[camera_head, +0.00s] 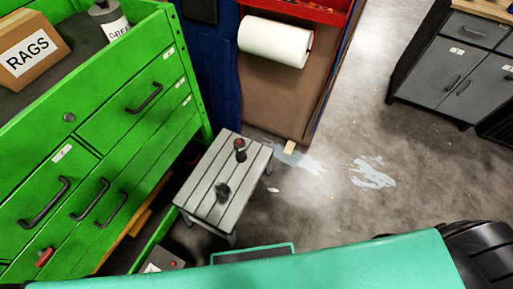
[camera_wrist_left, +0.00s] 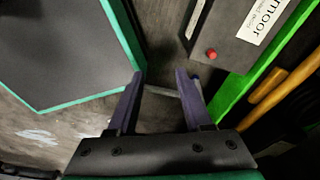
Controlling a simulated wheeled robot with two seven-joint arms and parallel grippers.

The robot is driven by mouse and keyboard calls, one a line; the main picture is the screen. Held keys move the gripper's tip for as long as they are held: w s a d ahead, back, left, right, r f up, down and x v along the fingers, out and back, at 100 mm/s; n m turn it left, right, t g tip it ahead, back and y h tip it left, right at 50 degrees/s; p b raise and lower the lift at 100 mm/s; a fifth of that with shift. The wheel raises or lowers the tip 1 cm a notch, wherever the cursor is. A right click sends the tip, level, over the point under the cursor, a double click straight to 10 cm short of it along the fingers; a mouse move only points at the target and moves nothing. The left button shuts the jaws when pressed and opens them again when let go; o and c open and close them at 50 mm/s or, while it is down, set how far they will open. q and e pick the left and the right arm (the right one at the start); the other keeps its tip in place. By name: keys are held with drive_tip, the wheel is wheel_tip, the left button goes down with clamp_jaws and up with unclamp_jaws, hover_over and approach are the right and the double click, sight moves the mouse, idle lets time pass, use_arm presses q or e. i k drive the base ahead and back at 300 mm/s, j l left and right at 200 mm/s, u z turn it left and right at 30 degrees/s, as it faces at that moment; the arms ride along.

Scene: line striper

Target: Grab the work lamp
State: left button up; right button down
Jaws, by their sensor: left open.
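I cannot pick out a work lamp with certainty. In the head view, a small dark object with a red top (camera_head: 240,150) stands at the far end of a grey slatted stool (camera_head: 207,205). A second small dark object (camera_head: 222,191) sits nearer the stool's middle. My left gripper (camera_wrist_left: 160,74) shows in the left wrist view, open, its two dark fingers apart with nothing held. A thin grey bar (camera_wrist_left: 163,91) shows beyond the fingers; I cannot tell what it belongs to. My right gripper is not in view.
A green drawer cabinet (camera_head: 135,120) stands left, carrying a RAGS box (camera_head: 30,48). A dark box with a red button (camera_wrist_left: 215,35) lies beyond the fingers. A paper roll (camera_head: 273,42) hangs behind the stool. The floor (camera_head: 330,150) right of the stool is mostly clear.

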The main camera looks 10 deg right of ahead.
sight(242, 156)
drive_tip(key=l+u, duration=0.1)
drive_tip(key=u, duration=0.3)
drive_tip(key=l+u, duration=0.1)
drive_tip(key=u, duration=0.35)
drive_tip(key=l+u, duration=0.1)
drive_tip(key=u, duration=0.3)
drive_tip(key=k+u, duration=0.1)
drive_tip(key=u, duration=0.3)
drive_tip(key=k+l, duration=0.1)
drive_tip(key=l, duration=0.15)
drive_tip(key=l+z, duration=0.1)
drive_tip(key=z, duration=0.35)
drive_tip(key=l+z, duration=0.1)
drive_tip(key=z, duration=0.35)
drive_tip(key=l+z, duration=0.1)
drive_tip(key=z, duration=0.35)
drive_tip(key=l+z, duration=0.15)
drive_tip(key=z, duration=0.25)
drive_tip(key=l+z, duration=0.1)
drive_tip(key=z, duration=0.35)
